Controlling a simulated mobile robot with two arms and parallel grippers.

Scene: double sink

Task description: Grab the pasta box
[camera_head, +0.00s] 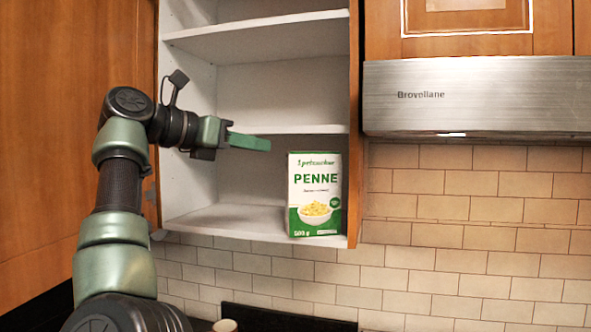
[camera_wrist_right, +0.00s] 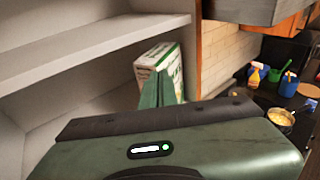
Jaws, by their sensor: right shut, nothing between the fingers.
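The pasta box (camera_head: 315,168) is white and green, marked PENNE, with a bowl of pasta pictured on its front. It stands upright on the bottom shelf of the open cabinet, at the right side near the front edge. My right gripper (camera_head: 268,144) is to the left of the box and a little above its top, apart from it in the head view. Its fingers are shut with nothing between them. In the right wrist view the box (camera_wrist_right: 165,55) shows beyond the shut green fingers (camera_wrist_right: 160,90), which hide its lower part. My left gripper is not in view.
The cabinet's middle shelf (camera_head: 290,129) lies above the box, and its right side wall (camera_head: 354,120) is close beside it. A steel range hood (camera_head: 480,95) is to the right. The bottom shelf (camera_head: 225,220) is clear left of the box. Bottles and a pot (camera_wrist_right: 280,117) stand on the counter.

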